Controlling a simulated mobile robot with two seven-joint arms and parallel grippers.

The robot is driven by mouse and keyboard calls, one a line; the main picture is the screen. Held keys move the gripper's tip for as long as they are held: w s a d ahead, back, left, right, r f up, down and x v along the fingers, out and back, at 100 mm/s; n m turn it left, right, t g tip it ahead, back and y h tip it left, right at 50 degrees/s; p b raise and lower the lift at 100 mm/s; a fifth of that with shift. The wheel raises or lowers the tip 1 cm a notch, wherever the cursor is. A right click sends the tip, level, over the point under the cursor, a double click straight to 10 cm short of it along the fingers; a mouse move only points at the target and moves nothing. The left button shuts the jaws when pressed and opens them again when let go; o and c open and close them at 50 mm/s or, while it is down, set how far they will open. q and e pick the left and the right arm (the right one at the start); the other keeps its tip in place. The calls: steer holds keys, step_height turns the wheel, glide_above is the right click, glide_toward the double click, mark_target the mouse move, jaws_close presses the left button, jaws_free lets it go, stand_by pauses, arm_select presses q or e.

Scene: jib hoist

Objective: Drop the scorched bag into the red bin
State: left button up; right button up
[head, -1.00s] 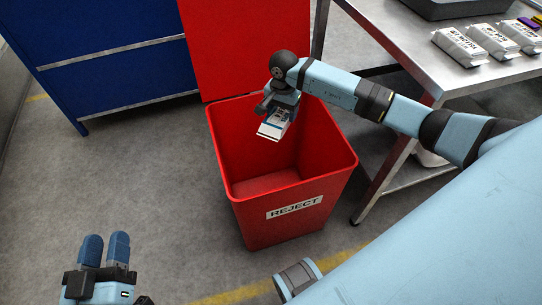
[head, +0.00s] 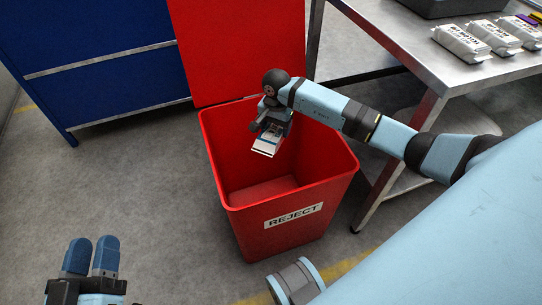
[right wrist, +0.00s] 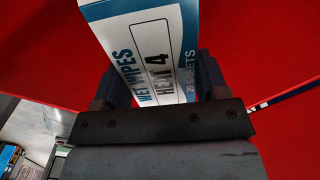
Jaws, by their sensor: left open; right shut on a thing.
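The red bin (head: 285,238), labelled REJECT, stands open on the floor in the middle of the head view, its red lid (head: 230,45) raised behind it. My right gripper (head: 268,135) is inside the bin's opening, pointing down, shut on a white and blue bag (head: 265,147). In the right wrist view the bag (right wrist: 150,40) reads WET WIPES and HEAT 4, between the two fingers, with red bin walls around it. Scorch marks cannot be made out. My left gripper (head: 91,258) is open and empty at the lower left, away from the bin.
A steel table (head: 390,30) at the upper right carries several white packs (head: 462,42) and a grey tray (head: 460,6). A blue cabinet (head: 100,55) stands at the upper left. The grey floor left of the bin is clear.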

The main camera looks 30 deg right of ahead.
steer(key=o, duration=1)
arm_select(q)
steer(key=shift+r, duration=0.1)
arm_select(e)
steer(key=shift+r, duration=0.15)
step_height(320, 180, up, 6)
steer(key=shift+r+p, duration=0.15)
steer(key=shift+p, duration=0.95)
steer(key=shift+r, duration=0.55)
arm_select(q)
steer(key=shift+s+a+r+t, duration=0.15)
steer(key=shift+r+t, duration=0.25)
steer(key=shift+r, duration=0.8)
